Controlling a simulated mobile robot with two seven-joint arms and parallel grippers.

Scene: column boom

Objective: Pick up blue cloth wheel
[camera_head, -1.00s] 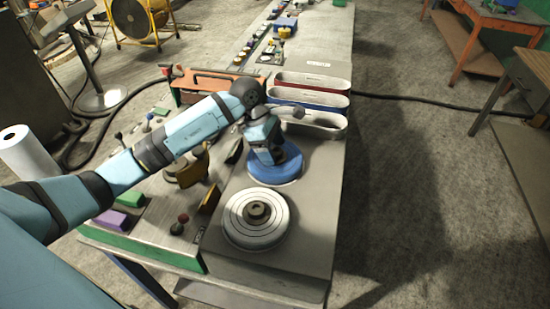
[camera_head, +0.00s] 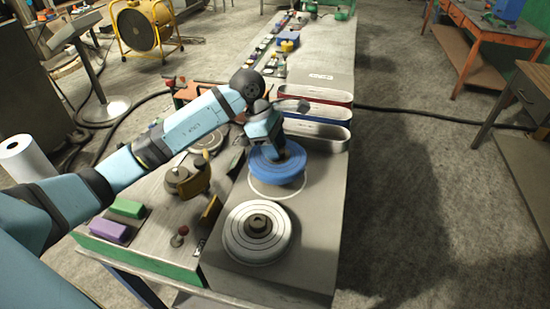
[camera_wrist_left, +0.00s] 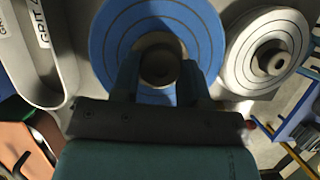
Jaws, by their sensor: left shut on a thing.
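The blue cloth wheel (camera_head: 279,167) is a round blue disc with stitched rings and a dark hub. My left gripper (camera_head: 284,152) is shut on its hub from above. The wheel hangs a little above the bench, over a pale ring outline (camera_head: 290,190) on the grey surface. In the left wrist view the two fingers (camera_wrist_left: 160,75) stand on either side of the hub, and the blue wheel (camera_wrist_left: 106,30) fills the top middle. The right gripper is not in view.
A white wheel (camera_head: 240,240) lies near the bench's front edge. Long belts (camera_head: 316,132) stand behind the blue wheel. Green (camera_head: 126,207) and purple (camera_head: 108,232) blocks lie at left. The bench (camera_head: 318,235) is clear to the right of the white wheel.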

